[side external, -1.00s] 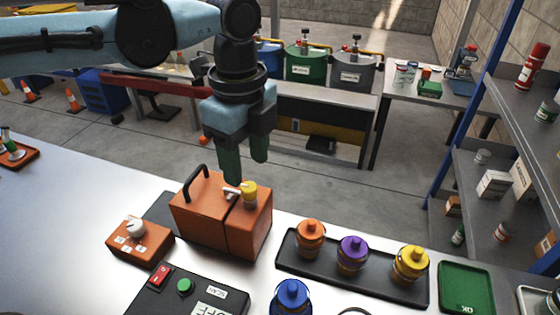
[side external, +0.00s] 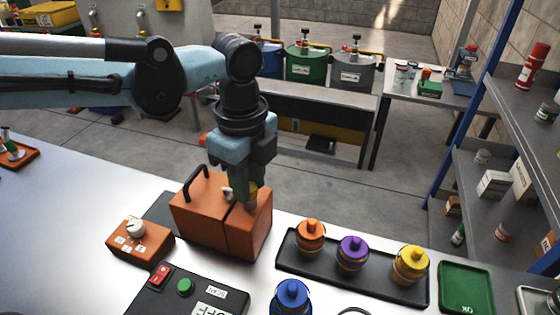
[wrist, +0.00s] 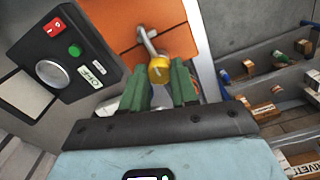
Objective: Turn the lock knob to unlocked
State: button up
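The orange case (side external: 205,220) stands on the bench with a black handle, a yellow cap (side external: 252,188) and a white lever (side external: 228,194) on top. The cap and the lever (wrist: 148,42) also show in the wrist view. My gripper (side external: 238,192) points down at the case. In the wrist view its green fingers (wrist: 160,84) are apart, with the yellow cap (wrist: 159,70) at their tips; I see no clear grip on it. A small orange box (side external: 140,248) at left carries a white knob (side external: 135,229) with small white labels in front. The labels are too small to read.
A black panel (side external: 180,298) with a red switch and green button lies in front. A dark tray (side external: 380,287) with orange, purple and yellow capped jars is at right, a blue jar (side external: 291,298) before it. A green tray (side external: 466,287) lies further right.

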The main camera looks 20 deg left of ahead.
grip_shut()
jog(key=n, duration=0.3)
jog(key=shift+n, duration=0.4)
jog(key=n, duration=0.4)
jog(key=shift+n, duration=0.3)
jog(key=n, duration=0.4)
jog(key=shift+n, duration=2.8)
